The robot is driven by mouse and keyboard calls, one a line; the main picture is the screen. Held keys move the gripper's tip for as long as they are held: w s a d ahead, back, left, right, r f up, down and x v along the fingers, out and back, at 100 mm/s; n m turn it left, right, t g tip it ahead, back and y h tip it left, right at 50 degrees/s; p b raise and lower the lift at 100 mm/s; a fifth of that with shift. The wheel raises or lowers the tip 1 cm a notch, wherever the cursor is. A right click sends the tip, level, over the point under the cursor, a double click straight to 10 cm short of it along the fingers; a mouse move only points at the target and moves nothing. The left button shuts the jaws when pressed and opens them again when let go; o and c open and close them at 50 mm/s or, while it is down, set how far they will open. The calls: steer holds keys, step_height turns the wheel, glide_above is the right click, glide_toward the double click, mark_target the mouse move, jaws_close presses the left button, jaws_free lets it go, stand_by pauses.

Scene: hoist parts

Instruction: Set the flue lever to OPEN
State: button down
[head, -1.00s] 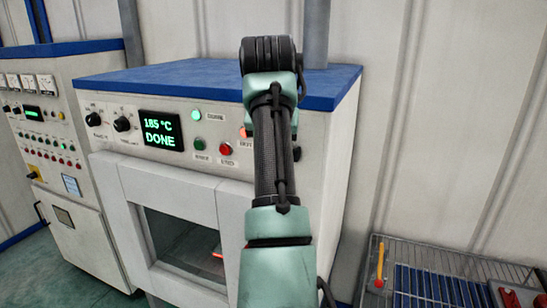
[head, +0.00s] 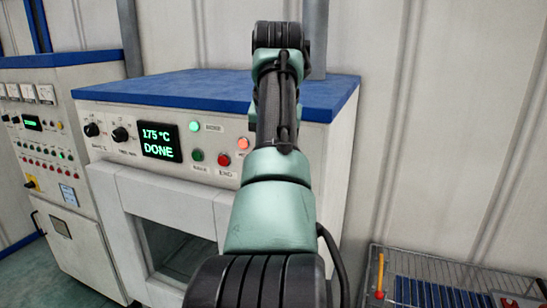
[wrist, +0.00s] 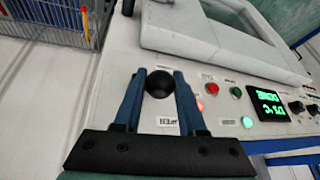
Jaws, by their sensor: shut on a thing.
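In the wrist view the flue lever shows as a round black knob (wrist: 158,84) at the oven's front panel. My gripper (wrist: 159,76) has its two blue fingers shut on this knob, one on each side. A small white label (wrist: 168,121) lies beside the knob, between the fingers; its lettering is too small to read surely. The lever's shaft and its exact position are hidden. In the head view my arm covers the lever and my gripper.
The oven (head: 140,185) has a blue top and a display (head: 160,143) reading 175 °C DONE, with lamps and buttons beside it. A wire basket (head: 440,262) stands at the lower right. A control cabinet (head: 40,130) stands at the left.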

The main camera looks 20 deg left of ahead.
steer(key=shift+c, duration=2.4)
jaws_free()
steer(key=shift+r, duration=0.1)
steer(key=b+v, duration=0.3)
steer(key=v, duration=0.9)
steer(key=shift+s+r, duration=0.2)
steer(key=shift+r, duration=0.15)
